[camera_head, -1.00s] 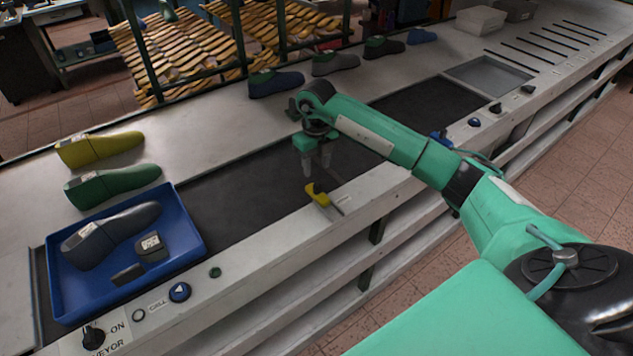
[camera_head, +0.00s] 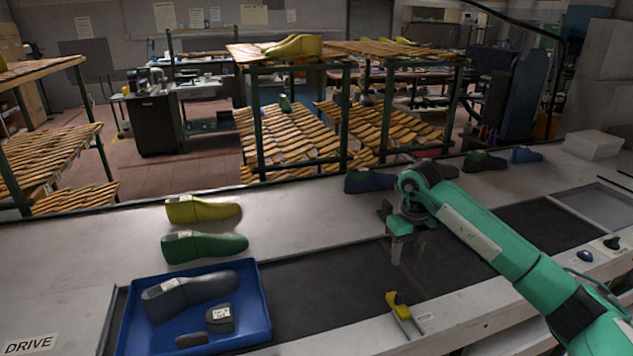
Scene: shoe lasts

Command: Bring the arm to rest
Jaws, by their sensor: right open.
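My right arm, green, comes in from the lower right. Its gripper (camera_head: 406,252) points down over the dark conveyor belt (camera_head: 320,290), open with nothing between its fingers. The gripper is behind a yellow-and-grey piece (camera_head: 399,304) that sits at the belt's front edge, apart from it. A blue tray (camera_head: 264,308) at the lower left holds a dark grey shoe last (camera_head: 190,290) and smaller dark pieces (camera_head: 218,318). My left gripper does not show.
A yellow last (camera_head: 203,209) and a green last (camera_head: 204,246) lie behind the tray. A blue last (camera_head: 369,181), a dark green one (camera_head: 484,161) and a small blue one (camera_head: 526,155) stand along the back edge. A white box (camera_head: 592,145) is at far right. Wooden racks stand behind.

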